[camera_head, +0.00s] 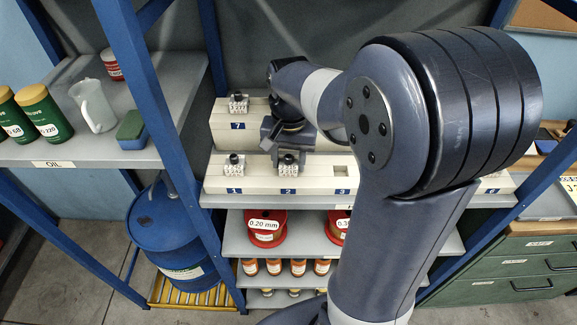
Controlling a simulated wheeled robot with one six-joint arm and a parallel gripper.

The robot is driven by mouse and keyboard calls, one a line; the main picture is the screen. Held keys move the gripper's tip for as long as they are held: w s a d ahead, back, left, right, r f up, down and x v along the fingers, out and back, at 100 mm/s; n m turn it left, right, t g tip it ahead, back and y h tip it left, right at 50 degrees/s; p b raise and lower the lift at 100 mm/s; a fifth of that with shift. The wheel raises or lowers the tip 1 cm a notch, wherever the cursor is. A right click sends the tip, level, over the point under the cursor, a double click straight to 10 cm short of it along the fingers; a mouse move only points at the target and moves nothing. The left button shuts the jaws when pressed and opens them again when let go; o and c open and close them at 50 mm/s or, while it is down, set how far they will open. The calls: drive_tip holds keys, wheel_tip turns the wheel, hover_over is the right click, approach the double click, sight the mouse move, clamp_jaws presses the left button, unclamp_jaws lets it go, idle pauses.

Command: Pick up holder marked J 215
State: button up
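Small white holders with dark tops and tiny printed marks stand on the cream station blocks. One holder (237,104) is at position 7 on the raised rear block, one holder (234,164) at position 1 and one holder (288,165) at position 2 on the front block. Their marks are too small to read, so I cannot tell which is J 215. My gripper (270,138) is small and dark, above and behind the front block, between the holders at 1 and 2. Its fingers are not clear, and I cannot see anything held. My arm hides the right-centre of the blocks.
Blue shelf posts (160,110) frame the bench. Position 3 (341,171) shows an empty recess. Red spools (267,226) and orange-brown bottles (298,267) sit on lower shelves. The left shelf holds green cans (45,112) and a jug (93,105). A blue drum (170,235) stands below.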

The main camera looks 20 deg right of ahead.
sight(290, 156)
clamp_jaws()
wheel_tip(290, 156, up, 10)
drive_tip(key=shift+r+b, duration=0.1)
drive_tip(key=shift+b, duration=0.3)
drive_tip(key=shift+d, duration=0.1)
idle(0.4)
